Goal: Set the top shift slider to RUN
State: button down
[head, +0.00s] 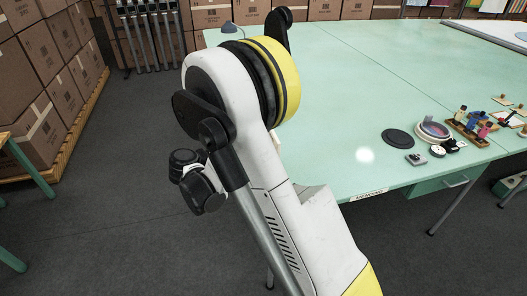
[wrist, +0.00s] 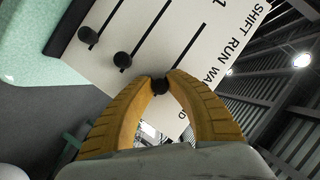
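In the wrist view, a pale panel (wrist: 143,52) carries parallel dark slots, each with a round black knob. The slider knob nearest the lettering (wrist: 160,86) sits at the lower end of its slot, between the fingertips of my gripper (wrist: 160,77). The yellow fingers bow around it, and their tips appear closed against its sides. The other knobs, a middle one (wrist: 122,60) and a left one (wrist: 88,35), also sit at the lower ends of their slots. The head view shows neither gripper nor panel.
A pale green table (head: 350,80) stands beyond my arm, with a black disc (head: 398,138), a round bowl (head: 433,130) and small figures (head: 470,122) near its right front. Stacked cartons (head: 45,70) line the left. Grey floor (head: 90,220) is open at lower left.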

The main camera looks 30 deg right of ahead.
jog(key=w+d, duration=0.2)
jog(key=w, duration=0.8)
jog(key=shift+d, duration=0.4)
jog(key=shift+r, duration=0.1)
jog(key=c, duration=1.7)
grip_release()
jog(key=o, duration=0.4)
jog(key=shift+w+d, duration=0.1)
jog(key=shift+w, duration=0.05)
